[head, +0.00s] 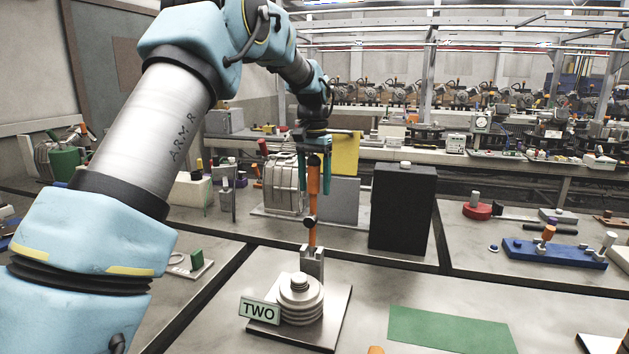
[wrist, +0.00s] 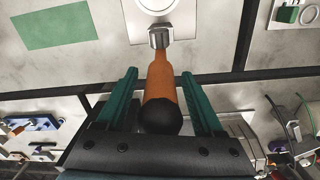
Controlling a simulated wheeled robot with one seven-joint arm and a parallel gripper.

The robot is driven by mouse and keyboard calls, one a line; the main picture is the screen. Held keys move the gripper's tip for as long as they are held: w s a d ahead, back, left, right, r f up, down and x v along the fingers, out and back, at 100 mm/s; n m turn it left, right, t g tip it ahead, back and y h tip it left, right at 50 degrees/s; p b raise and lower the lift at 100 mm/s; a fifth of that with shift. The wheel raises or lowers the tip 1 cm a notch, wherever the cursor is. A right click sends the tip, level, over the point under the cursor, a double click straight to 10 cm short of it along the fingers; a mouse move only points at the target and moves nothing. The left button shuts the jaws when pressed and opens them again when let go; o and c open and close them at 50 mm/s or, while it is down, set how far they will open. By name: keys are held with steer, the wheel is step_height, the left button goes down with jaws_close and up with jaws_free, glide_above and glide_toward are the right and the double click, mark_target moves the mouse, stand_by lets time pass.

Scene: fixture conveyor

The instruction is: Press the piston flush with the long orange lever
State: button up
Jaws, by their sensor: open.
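The long orange lever (head: 312,236) stands about upright from a metal bracket (head: 312,262) behind the round fixture. It also shows in the wrist view (wrist: 159,78), with a black ball knob (wrist: 160,116) on it. My gripper (head: 314,193) is open, its teal fingers (wrist: 158,73) to either side of the lever's line, with visible gaps. The head view does not settle their depth relative to the knob. The silver stepped fixture (head: 301,310) sits on a metal plate, with a small round piston (head: 299,281) standing above its top.
A green sign reading TWO (head: 259,310) stands at the fixture's front left. A tall black block (head: 402,210) stands right of my gripper, and a grey panel (head: 343,200) behind it.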

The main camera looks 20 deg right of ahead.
steer(key=shift+f, duration=0.3)
jaws_close()
stand_by(0.5)
stand_by(0.8)
